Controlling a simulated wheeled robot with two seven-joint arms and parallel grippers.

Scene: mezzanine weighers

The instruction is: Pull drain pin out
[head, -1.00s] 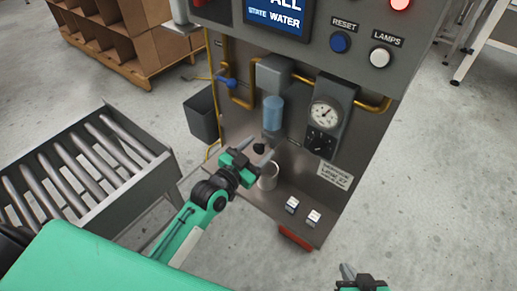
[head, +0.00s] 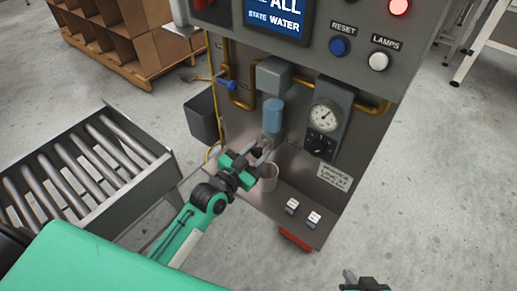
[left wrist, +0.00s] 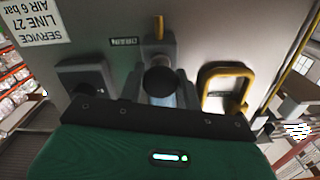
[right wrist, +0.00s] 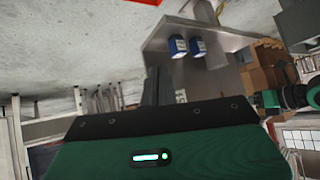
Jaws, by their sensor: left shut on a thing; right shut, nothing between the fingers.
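The drain pin's round black knob (left wrist: 159,80) shows in the left wrist view, near the DRAIN label (left wrist: 124,42) on the grey panel. My left gripper (head: 265,149) is shut on the knob, below the blue filter bowl (head: 273,115). In the head view its fingers mostly cover the knob. The pin's shaft is hidden behind the knob, so I cannot tell how deep it sits. My right gripper (head: 349,276) is shut and empty at the bottom edge of the head view, away from the machine.
A metal cup (head: 268,178) stands on the machine's shelf, just beside my left gripper. Two small blue-and-white blocks (head: 313,219) are further right on the shelf. A pressure gauge (head: 325,116) is right of the bowl. A roller conveyor (head: 80,175) stands left of my left arm.

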